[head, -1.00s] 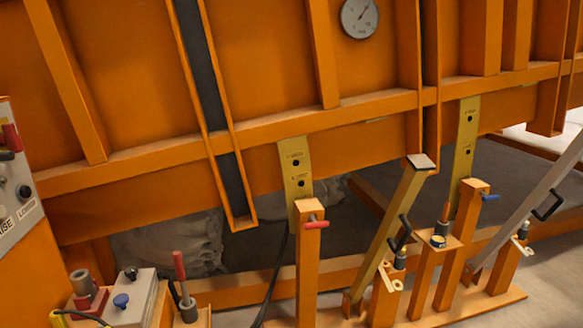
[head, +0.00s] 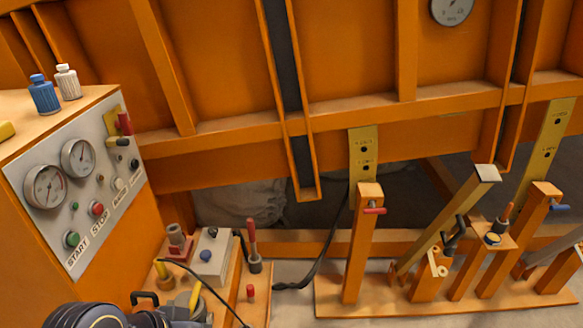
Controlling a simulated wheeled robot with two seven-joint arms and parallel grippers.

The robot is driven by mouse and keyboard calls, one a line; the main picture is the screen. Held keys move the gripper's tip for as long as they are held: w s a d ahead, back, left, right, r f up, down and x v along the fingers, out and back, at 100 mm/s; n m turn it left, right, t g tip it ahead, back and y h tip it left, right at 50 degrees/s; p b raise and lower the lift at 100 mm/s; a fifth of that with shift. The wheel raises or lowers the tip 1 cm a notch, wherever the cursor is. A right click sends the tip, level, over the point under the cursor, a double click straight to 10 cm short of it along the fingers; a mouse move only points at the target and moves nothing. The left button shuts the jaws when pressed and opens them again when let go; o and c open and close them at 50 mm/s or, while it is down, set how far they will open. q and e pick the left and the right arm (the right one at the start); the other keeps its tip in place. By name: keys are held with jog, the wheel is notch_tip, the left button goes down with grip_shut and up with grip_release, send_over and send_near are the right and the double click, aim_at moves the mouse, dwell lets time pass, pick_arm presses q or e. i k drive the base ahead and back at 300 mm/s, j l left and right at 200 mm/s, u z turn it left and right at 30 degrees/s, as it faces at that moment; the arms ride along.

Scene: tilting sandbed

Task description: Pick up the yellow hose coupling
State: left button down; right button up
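A small yellow piece, which looks like the hose coupling (head: 162,272), stands at the left end of a thin black hose on the low orange stand, bottom left of the head view. A second yellow piece (head: 195,294) shows just right of and below it; I cannot tell what it is. My dark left arm comes in at the bottom left edge, close in front of the stand. Its fingertips cannot be made out, so I cannot tell whether that gripper is open or touches anything. My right gripper is not in view.
The control console (head: 75,180) with gauges and buttons stands at the left, with a blue bottle (head: 43,95) and a white bottle (head: 68,82) on top. A grey box (head: 212,257) and red-handled lever (head: 252,245) are on the stand. Orange posts rise at the right.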

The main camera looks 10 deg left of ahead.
aim_at(160, 267)
jog(key=u, duration=1.15)
